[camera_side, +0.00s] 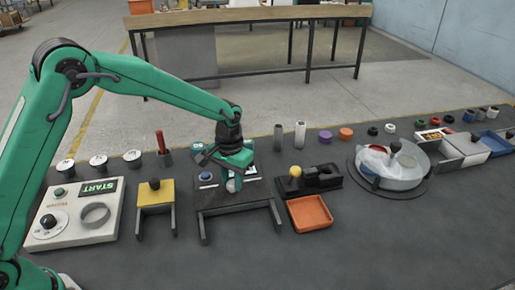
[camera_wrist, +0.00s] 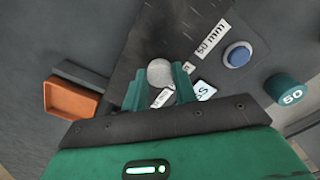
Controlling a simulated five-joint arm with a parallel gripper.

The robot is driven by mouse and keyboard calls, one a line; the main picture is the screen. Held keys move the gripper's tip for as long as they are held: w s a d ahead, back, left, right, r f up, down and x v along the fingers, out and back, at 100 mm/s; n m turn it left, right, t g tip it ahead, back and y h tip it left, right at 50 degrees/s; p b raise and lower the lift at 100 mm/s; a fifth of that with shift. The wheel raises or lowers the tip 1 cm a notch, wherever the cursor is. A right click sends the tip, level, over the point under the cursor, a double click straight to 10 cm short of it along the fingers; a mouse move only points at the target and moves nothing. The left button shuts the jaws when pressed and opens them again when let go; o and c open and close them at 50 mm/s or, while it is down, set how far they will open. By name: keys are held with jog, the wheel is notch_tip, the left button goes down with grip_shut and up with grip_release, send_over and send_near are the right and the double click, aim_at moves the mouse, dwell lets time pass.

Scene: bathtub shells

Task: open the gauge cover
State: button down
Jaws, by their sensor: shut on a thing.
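My gripper (camera_side: 236,178) is over a dark stand (camera_side: 243,205) with two front legs. In the wrist view, my gripper (camera_wrist: 159,82) has its two green fingers close about a pale grey round piece (camera_wrist: 159,70); this piece also shows under the fingers in the side view (camera_side: 231,186). The fingers hide part of it and the labels below. The stand has a "50 mm" label (camera_wrist: 211,38) and a blue button (camera_wrist: 237,54). No part is plainly marked as a gauge cover. A clear, domed round lid with a black knob (camera_side: 395,147) lies far to the right.
A green cylinder marked 50 (camera_wrist: 287,89) is beside the stand. A yellow-topped stand (camera_side: 155,195) and a START panel (camera_side: 78,215) are on the left. An orange tray (camera_side: 311,213) and a black block with a yellow knob (camera_side: 310,178) are on the right. The front table is clear.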

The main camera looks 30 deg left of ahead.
jog(key=s+d, duration=0.5)
jog(key=d, duration=0.1)
jog(key=shift+s, duration=0.4)
jog(key=c, duration=1.1)
grip_release()
jog(key=shift+a, duration=0.1)
jog(key=shift+r, duration=0.1)
notch_tip(320, 180, up, 8)
